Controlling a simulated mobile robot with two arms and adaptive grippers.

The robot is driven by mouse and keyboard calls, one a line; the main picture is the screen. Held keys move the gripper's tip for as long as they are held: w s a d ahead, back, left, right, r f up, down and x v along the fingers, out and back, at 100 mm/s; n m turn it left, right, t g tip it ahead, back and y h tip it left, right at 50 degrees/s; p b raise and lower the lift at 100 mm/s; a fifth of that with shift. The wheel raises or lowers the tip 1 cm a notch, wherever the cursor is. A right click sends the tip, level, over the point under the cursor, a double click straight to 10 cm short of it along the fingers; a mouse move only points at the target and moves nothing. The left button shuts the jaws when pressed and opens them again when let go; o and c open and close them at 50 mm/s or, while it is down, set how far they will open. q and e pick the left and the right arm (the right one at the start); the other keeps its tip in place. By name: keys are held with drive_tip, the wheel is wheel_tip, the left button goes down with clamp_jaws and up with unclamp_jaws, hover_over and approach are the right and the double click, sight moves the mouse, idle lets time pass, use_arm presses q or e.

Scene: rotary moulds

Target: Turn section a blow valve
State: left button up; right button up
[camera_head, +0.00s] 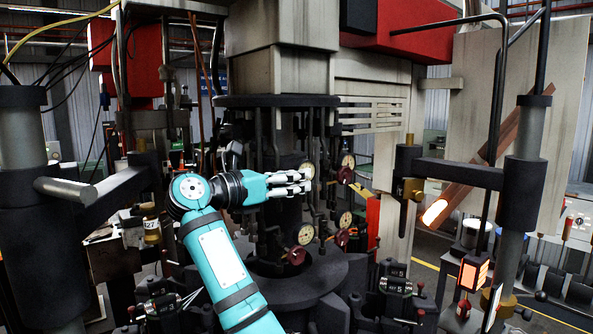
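Dark red valve handles sit by gauges on the column: one at upper right (345,175), one at lower right (342,238) and one at lower left (296,256). I cannot tell which is section A's blow valve. I see no handle between the fingers.
Thin vertical pipes surround the column above a dark round base (320,285). A dark horizontal arm (460,172) on a post stands at the right, with a glowing orange-tipped bar (436,211) near it. Another dark post (22,135) stands at the left.

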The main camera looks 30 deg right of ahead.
drive_tip(key=shift+w+d, duration=0.1)
drive_tip(key=shift+d, duration=0.45)
clamp_jaws()
